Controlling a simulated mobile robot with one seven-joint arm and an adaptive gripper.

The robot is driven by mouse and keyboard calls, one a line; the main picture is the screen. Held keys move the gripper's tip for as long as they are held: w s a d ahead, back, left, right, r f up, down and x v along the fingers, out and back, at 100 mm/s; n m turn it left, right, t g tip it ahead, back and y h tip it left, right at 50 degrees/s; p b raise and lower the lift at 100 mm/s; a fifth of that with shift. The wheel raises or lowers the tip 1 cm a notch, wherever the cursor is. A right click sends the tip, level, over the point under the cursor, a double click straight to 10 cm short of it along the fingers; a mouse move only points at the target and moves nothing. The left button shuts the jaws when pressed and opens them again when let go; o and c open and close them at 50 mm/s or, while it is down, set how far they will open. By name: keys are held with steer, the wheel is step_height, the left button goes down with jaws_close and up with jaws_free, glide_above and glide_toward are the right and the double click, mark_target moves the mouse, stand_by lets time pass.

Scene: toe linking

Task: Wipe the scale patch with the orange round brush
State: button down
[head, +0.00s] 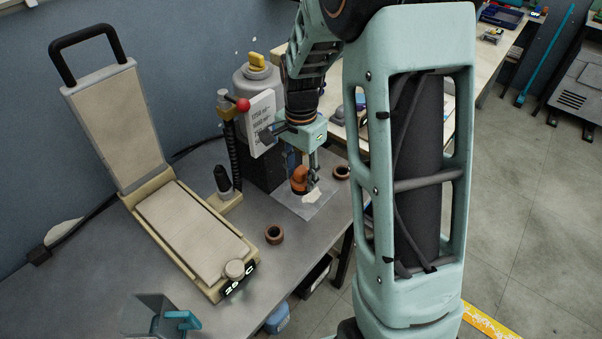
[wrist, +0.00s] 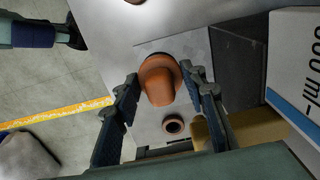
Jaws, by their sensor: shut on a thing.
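The orange round brush (head: 299,178) is upright between the fingers of my gripper (head: 304,172), low over a thin grey plate (head: 290,202) on the bench. The pale scale patch (head: 313,196) lies on this plate, just right of and in front of the brush. In the wrist view, the brush (wrist: 160,82) is between the two fingers of my gripper (wrist: 161,84), with a dark edge at its far end. I cannot tell whether the brush touches the plate.
Brown rings stand near the plate, one at right (head: 342,172) and one in front (head: 274,235). A hinged press (head: 195,232) stands open at left. A post with a red knob (head: 242,104) and a labelled container (head: 262,122) stand behind. A teal bin (head: 150,312) is at front.

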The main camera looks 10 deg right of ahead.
steer(key=shift+f+b, duration=1.9)
steer(key=shift+f, duration=0.85)
steer(key=shift+f+b, duration=0.7)
steer(key=shift+f, duration=0.35)
steer(key=shift+r, duration=0.1)
